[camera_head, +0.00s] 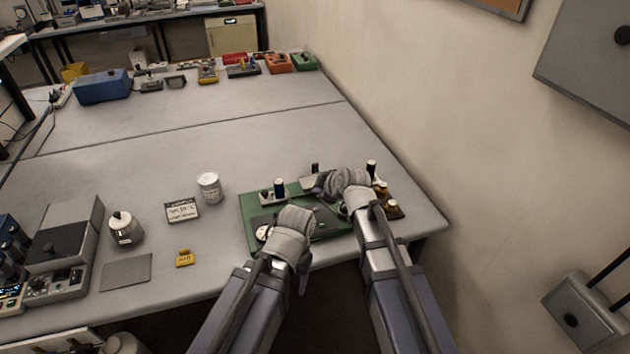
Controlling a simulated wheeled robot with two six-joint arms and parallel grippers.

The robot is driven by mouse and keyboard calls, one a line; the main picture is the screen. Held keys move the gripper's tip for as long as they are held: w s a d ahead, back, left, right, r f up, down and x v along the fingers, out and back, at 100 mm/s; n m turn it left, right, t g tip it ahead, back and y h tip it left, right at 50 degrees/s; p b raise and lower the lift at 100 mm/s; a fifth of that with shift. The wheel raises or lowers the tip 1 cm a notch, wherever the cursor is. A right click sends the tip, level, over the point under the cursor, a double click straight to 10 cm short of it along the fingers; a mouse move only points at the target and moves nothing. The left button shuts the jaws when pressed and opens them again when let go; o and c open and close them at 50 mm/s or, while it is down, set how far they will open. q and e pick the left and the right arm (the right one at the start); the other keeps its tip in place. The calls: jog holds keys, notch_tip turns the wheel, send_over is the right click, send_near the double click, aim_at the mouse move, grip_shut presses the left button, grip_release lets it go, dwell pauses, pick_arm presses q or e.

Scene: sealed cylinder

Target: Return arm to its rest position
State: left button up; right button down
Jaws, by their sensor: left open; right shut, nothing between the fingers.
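My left gripper (291,222) is over the front of the green board (251,205). It is open, and its fingers are mostly hidden by its own body. My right gripper (322,184) is above the back right part of the board, pointing left. It is shut and empty, beside a grey block (309,182). A small dark blue cylinder (279,187) stands upright in a light holder at the back left of the board. A round white dial (263,233) is at the board's front left. My arms hide part of the board.
Left of the board are a white can (209,186), a small sign (182,210), a yellow tag (185,258) and a lidded jar (125,229). A brown stand (391,207) is by the right table edge. The wall is close at right. The table's middle is clear.

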jog(key=s+f+m+g+h, duration=0.1)
jog(key=s, duration=0.3)
jog(key=s+f+m+g, duration=0.2)
jog(key=s, duration=0.3)
jog(key=s+f+m+g+h, duration=0.1)
jog(key=s+f+m, duration=0.1)
jog(key=s, duration=0.3)
jog(key=shift+s+d+f+g+h, duration=0.2)
jog(key=shift+d+g+h, duration=0.1)
jog(key=shift+d+g, duration=0.1)
jog(key=s+d+m+g+h, duration=0.1)
jog(key=s+d+m, duration=0.1)
jog(key=s, duration=0.3)
jog(key=s+d+f+m+g+h, duration=0.1)
jog(key=s+d+m+g+h, duration=0.1)
jog(key=s+m, duration=0.2)
jog(key=shift+s+d+g, duration=0.2)
jog(key=shift+s+g, duration=0.1)
jog(key=shift+s, duration=0.95)
jog(key=shift+f, duration=0.1)
